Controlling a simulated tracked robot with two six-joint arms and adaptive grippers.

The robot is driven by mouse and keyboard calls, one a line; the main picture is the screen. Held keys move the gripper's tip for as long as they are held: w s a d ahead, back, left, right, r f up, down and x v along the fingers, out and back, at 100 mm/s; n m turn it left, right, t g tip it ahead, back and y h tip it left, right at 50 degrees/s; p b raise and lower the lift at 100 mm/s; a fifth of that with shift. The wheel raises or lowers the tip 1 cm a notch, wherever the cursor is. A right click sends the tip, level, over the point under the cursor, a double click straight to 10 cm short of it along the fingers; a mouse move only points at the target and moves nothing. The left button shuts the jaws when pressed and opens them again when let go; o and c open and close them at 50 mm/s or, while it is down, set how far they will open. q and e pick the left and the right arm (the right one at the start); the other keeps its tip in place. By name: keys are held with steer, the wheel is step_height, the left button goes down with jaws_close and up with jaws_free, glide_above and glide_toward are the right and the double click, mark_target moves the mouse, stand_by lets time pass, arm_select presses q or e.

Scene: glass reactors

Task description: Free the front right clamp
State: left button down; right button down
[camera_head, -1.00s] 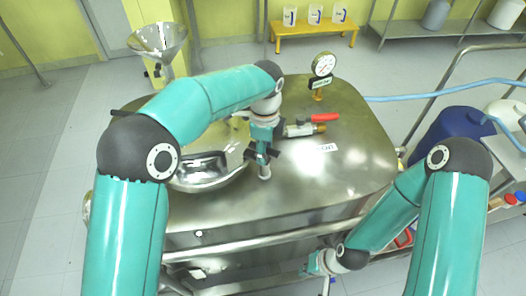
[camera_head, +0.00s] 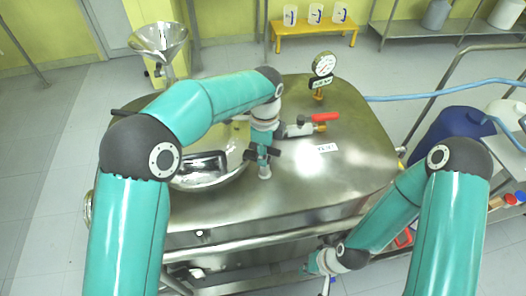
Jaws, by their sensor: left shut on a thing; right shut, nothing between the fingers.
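The steel reactor lid (camera_head: 205,176) with a black handle is at the left of the steel top, partly hidden by my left arm. My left gripper (camera_head: 263,155) points down at the lid's right front edge. It is shut on a small upright metal piece, which looks like the front right clamp (camera_head: 265,171). The gripper hides the clamp's upper part, so I cannot tell whether it is still fastened. My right gripper (camera_head: 312,264) is shut and empty, low in front of the vessel's front rail.
A red-handled valve (camera_head: 325,117) stands just right of my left gripper. A pressure gauge (camera_head: 324,64) rises behind it. A steel funnel (camera_head: 158,40) is at the back left. A blue drum (camera_head: 447,130) is at the right.

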arm_select(q)
steer(key=shift+n, duration=0.4)
steer(key=n, duration=0.3)
steer(key=shift+n, duration=0.3)
steer(key=n, duration=0.4)
steer(key=shift+n, duration=0.3)
steer(key=n, duration=0.4)
steer(key=shift+n+b, duration=0.4)
steer(key=shift+n, duration=1.8)
steer(key=c, duration=1.1)
jaws_free()
steer(key=shift+o, duration=0.2)
